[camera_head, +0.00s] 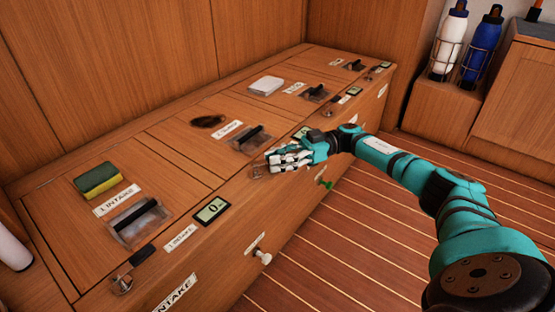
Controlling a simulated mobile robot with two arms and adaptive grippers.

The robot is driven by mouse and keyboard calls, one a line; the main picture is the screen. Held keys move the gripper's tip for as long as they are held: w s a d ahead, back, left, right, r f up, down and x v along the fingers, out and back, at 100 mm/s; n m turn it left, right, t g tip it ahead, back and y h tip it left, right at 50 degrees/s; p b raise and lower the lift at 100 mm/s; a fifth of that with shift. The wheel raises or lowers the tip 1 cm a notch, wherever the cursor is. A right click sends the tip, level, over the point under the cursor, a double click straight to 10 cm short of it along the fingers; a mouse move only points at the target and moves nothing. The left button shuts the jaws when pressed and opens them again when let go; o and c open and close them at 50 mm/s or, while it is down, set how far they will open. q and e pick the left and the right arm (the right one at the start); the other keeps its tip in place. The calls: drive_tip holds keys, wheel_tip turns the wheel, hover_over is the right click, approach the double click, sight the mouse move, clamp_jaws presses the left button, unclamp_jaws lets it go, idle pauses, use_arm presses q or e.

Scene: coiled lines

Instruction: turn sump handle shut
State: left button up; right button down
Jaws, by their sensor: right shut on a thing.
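My right gripper (282,160) reaches in from the right and is shut at the front edge of the bench top, at the second station. Its fingers cover what they hold; from its place it appears to be the sump handle. A small clear fitting (258,172) shows just left of the fingertips. The second station's label (229,131) is too small to read surely. Behind the gripper, a black bar (253,135) stands in a clear-sided recess, apart from the fingers. A small display (302,131) sits just beyond the hand. My left gripper is out of view.
The nearest station has an INTAKE label (117,200), a black bar (135,213), a display (211,210) and a green-yellow sponge (97,179). A white knob (264,257) and green knob (325,184) stick out from the front face. Bottles (482,44) stand back right. The striped floor is clear.

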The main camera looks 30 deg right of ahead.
drive_tip(key=shift+w, duration=0.1)
drive_tip(key=c, duration=1.2)
unclamp_jaws()
drive_tip(key=s+d, duration=0.2)
drive_tip(key=d, duration=0.9)
drive_tip(key=shift+d, duration=0.35)
drive_tip(key=shift+s, duration=0.15)
